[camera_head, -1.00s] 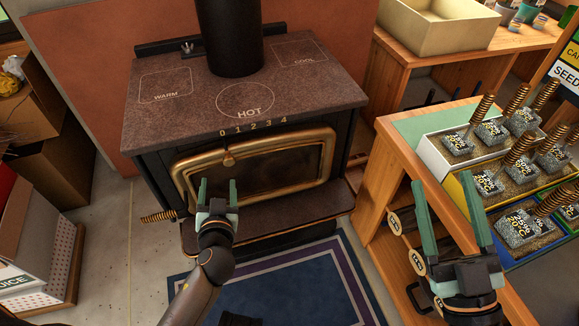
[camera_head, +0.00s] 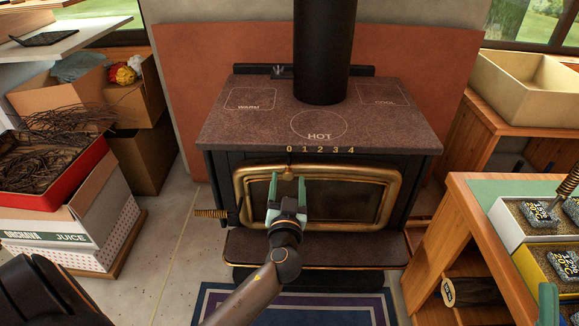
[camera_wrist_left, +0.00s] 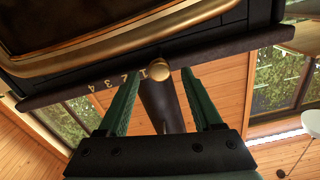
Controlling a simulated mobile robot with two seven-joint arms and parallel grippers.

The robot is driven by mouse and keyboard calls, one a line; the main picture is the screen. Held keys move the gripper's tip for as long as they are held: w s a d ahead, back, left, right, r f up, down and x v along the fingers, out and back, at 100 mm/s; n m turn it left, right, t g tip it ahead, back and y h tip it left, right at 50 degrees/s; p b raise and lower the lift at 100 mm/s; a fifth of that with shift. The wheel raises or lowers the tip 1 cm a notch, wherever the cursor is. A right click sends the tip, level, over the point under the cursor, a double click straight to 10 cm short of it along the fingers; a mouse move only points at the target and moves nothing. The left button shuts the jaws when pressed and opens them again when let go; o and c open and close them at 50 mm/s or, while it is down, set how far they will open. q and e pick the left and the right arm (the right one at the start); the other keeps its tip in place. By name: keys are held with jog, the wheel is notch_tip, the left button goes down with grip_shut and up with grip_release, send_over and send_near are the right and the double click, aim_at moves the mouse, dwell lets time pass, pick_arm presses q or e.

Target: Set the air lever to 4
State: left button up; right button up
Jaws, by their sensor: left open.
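The air lever's round brass knob (camera_head: 288,172) sits at the upper front of the black stove, under the 0 of the 0 to 4 scale (camera_head: 320,150). In the left wrist view the knob (camera_wrist_left: 158,70) covers the 0, beside the 1. My left gripper (camera_head: 288,180) is open in front of the stove door, its two green fingers on either side of the knob's line. In the left wrist view the knob shows between the fingertips, with no clear contact. My right gripper shows only as a green finger at the bottom right edge.
The stove top (camera_head: 240,122) carries a black flue pipe (camera_head: 324,50). A brass coil handle (camera_head: 210,213) sticks out at the stove's left. A wooden bench (camera_head: 455,240) with sample trays stands at right, boxes (camera_head: 75,235) at left. A blue rug (camera_head: 300,308) lies in front.

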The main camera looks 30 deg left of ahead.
aim_at(289, 165)
pick_arm(q)
jog(key=x, duration=0.6)
jog(key=shift+w+a, duration=0.15)
jog(key=shift+w, duration=0.1)
grip_shut()
jog(key=shift+f, duration=0.1)
dwell(1.1)
